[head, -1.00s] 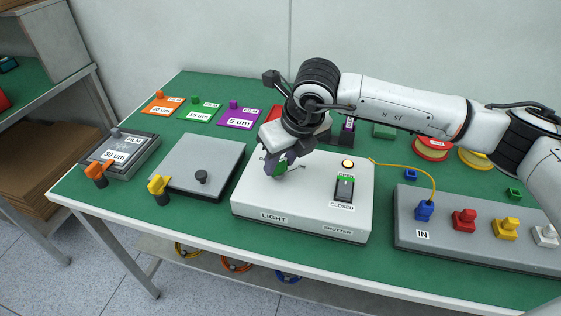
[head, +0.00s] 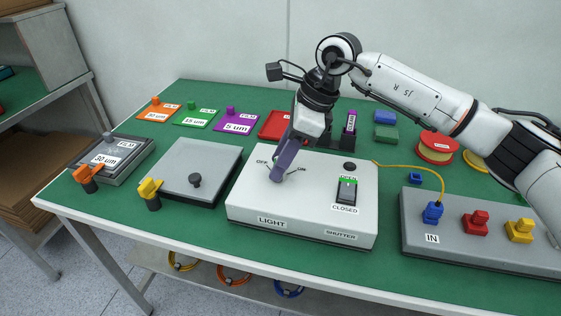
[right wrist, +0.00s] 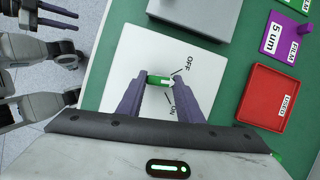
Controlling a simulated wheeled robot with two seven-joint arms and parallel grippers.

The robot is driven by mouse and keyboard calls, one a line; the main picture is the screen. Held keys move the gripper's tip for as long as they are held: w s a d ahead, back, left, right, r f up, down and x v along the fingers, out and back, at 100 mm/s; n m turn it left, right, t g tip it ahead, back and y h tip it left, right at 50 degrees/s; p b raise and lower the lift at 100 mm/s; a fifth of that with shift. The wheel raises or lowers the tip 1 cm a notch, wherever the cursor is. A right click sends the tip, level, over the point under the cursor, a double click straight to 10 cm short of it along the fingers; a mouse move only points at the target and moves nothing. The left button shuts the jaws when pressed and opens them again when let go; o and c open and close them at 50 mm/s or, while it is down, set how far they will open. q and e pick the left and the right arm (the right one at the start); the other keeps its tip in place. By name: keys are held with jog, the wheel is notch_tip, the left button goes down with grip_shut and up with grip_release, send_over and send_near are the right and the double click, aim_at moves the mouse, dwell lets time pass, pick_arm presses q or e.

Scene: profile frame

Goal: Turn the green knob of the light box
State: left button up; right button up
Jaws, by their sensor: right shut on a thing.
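The white light box (head: 300,214) stands on the green table, labelled LIGHT and SHUTTER. My right gripper (head: 277,177) reaches down onto its top left part, between the OFF and ON marks. In the right wrist view, its purple fingers (right wrist: 160,82) are shut on the green knob (right wrist: 158,80), one at each end. The knob's white-marked end points between the OFF and ON lines. The knob is hidden in the head view. The round lamp (head: 350,166) on the box is dark. My left gripper (right wrist: 60,17) shows open and empty at the wrist view's upper left.
The shutter switch (head: 346,191) sits on the box's right side. A grey plate (head: 205,165) with a black knob lies left of the box. A grey connector block (head: 480,248) with coloured plugs is at the right. A red tray (right wrist: 278,95) and film cards lie behind.

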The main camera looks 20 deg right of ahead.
jog(key=n, duration=0.2)
jog(key=n+g, duration=0.1)
jog(key=n, duration=0.1)
jog(key=shift+w+g, duration=0.2)
jog(key=shift+g, duration=0.1)
jog(key=shift+w+n+g, duration=0.1)
jog(key=shift+n+g, duration=0.4)
jog(key=shift+n, duration=1)
jog(key=o, duration=1.1)
jog(key=v, duration=1)
jog(key=shift+d+r, duration=0.15)
